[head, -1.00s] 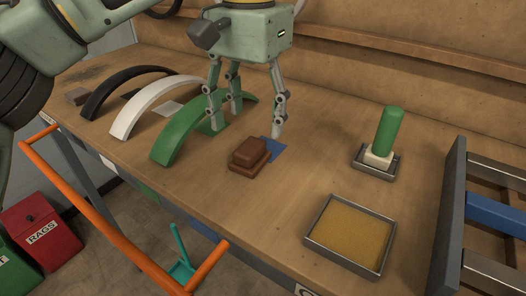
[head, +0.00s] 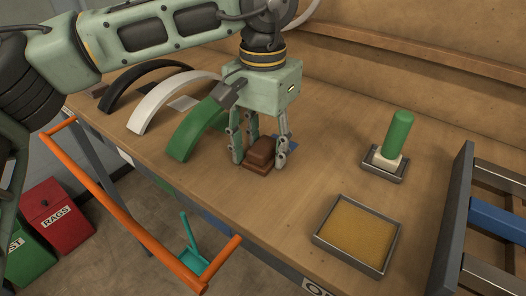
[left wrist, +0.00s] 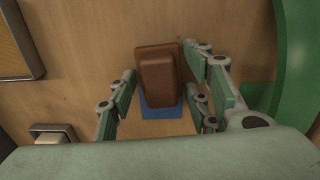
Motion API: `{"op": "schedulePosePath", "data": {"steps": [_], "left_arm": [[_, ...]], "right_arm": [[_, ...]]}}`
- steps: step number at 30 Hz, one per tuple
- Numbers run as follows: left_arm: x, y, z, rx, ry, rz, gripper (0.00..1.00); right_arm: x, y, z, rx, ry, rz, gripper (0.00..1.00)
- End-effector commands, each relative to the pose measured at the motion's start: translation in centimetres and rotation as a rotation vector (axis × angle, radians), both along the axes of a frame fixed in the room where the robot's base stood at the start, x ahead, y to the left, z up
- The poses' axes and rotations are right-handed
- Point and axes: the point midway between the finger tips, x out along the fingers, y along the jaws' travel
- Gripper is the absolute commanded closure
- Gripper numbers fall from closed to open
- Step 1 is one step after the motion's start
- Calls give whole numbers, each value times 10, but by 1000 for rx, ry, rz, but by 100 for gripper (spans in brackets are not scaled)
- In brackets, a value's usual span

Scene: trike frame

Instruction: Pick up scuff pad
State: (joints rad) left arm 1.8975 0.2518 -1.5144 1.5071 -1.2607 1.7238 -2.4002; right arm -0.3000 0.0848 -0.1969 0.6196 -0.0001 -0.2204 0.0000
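The scuff pad, a brown block with a stepped grip on top (head: 261,152), lies on the wooden bench beside a blue patch (head: 288,143). My left gripper (head: 259,158) is lowered around it, with fingers on both sides. In the left wrist view the brown pad (left wrist: 157,74) sits between the spread fingers (left wrist: 156,93), with the blue patch (left wrist: 162,113) partly under it. A gap shows on the left side; the right fingers are close to the pad, and I cannot tell whether they touch. My right gripper is not in view.
Green (head: 196,130), white (head: 160,106) and black (head: 122,84) arched fenders stand left of the gripper. A tray with a yellow-brown surface (head: 382,265) and a small tray (head: 399,173) holding a green-handled tool (head: 396,135) stand right. A metal frame (head: 447,215) is at far right.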

Motion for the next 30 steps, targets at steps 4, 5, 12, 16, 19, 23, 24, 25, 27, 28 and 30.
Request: {"op": "schedulePosePath", "data": {"steps": [4, 5, 12, 16, 19, 23, 24, 25, 27, 28, 30], "left_arm": [[0, 0, 0, 0, 0, 0, 71], [0, 0, 0, 0, 0, 0, 73], [0, 0, 1, 0, 0, 0, 88], [0, 0, 1, 0, 0, 0, 88], [0, 0, 2, -1, -1, 0, 88], [1, -1, 10, -1, -2, 1, 88], [0, -1, 15, -2, -3, 1, 88], [0, -1, 19, -2, -3, 0, 88], [0, -1, 31, -3, -3, 1, 88], [0, -1, 37, -3, -4, 1, 88], [-9, -13, 46, 0, -2, -6, 88]], "right_arm": [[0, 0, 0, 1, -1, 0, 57], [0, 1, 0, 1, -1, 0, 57], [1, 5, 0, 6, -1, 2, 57], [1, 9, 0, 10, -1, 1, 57], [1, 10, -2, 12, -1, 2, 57], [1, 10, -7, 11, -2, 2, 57], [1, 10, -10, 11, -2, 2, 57], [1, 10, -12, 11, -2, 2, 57], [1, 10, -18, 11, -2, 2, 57], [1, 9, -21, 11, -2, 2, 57], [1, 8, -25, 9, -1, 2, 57]]}}
